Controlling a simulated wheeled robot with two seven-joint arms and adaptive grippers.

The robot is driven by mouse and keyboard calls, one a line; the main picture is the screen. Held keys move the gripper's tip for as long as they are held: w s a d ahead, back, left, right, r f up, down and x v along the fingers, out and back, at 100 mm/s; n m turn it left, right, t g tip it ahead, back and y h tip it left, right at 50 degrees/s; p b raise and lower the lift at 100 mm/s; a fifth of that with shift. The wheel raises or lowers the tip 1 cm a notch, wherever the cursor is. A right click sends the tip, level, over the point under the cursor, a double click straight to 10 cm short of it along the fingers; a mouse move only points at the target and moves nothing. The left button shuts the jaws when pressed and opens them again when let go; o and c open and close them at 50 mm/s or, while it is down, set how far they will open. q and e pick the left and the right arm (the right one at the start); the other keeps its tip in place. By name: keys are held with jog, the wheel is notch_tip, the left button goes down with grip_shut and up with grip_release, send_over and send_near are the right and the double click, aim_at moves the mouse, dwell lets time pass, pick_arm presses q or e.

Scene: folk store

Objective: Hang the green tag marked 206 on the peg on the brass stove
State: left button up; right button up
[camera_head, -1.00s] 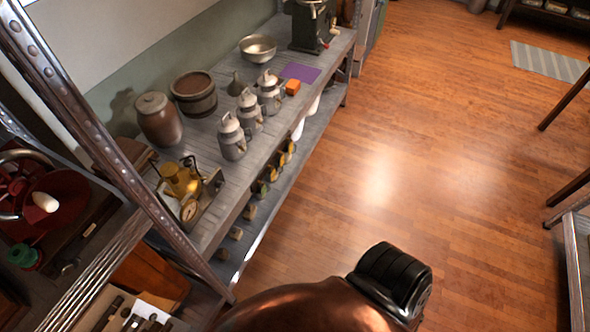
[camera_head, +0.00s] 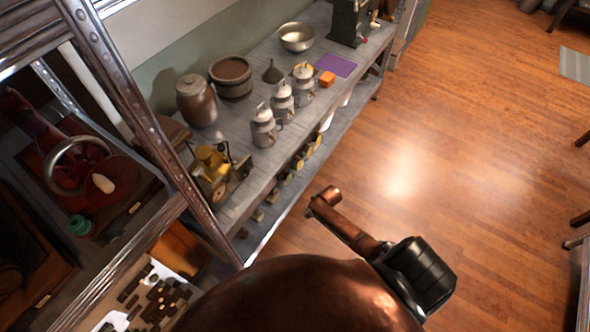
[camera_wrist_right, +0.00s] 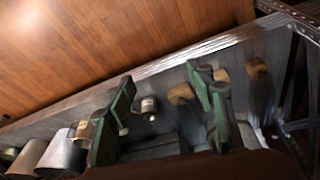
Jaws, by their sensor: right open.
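The brass stove (camera_head: 212,162) stands on a small base at the near end of the workbench in the head view. I cannot make out its peg. Several small round items, some yellowish and one greenish (camera_head: 287,179), line the bench's front side below the top. No number is readable, so I cannot tell which is the green tag marked 206. In the right wrist view my right gripper (camera_wrist_right: 160,82) has its green fingers spread, with nothing clearly held. Similar small tan items (camera_wrist_right: 180,93) show around and beyond the fingers. My left gripper is not in view.
Three grey cans (camera_head: 264,127), a lidded brown jar (camera_head: 196,101), a round tub (camera_head: 231,78), a metal bowl (camera_head: 297,37) and an orange block (camera_head: 327,79) stand on the bench. A metal shelf post (camera_head: 130,110) rises at left.

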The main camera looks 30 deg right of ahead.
aim_at(289, 176)
jog(key=w+a+r+n+y+p, duration=0.1)
jog(key=w+a+r, duration=0.1)
jog(key=w+r, duration=0.6)
jog(key=w+a+r+n+p, duration=0.1)
jog(key=w+r, duration=0.3)
jog(key=r, duration=0.8)
jog(key=shift+t, duration=0.5)
jog(key=b+x, duration=0.1)
jog(key=x, duration=0.6)
jog(key=shift+w+a+f, duration=0.1)
jog(key=shift+w+a, duration=0.05)
jog(key=shift+a, duration=0.05)
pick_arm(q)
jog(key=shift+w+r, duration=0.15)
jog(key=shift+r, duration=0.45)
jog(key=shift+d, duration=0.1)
pick_arm(e)
jog(key=shift+c, duration=0.5)
jog(key=c, duration=1.2)
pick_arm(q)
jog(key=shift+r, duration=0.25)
pick_arm(e)
jog(key=shift+r, duration=0.25)
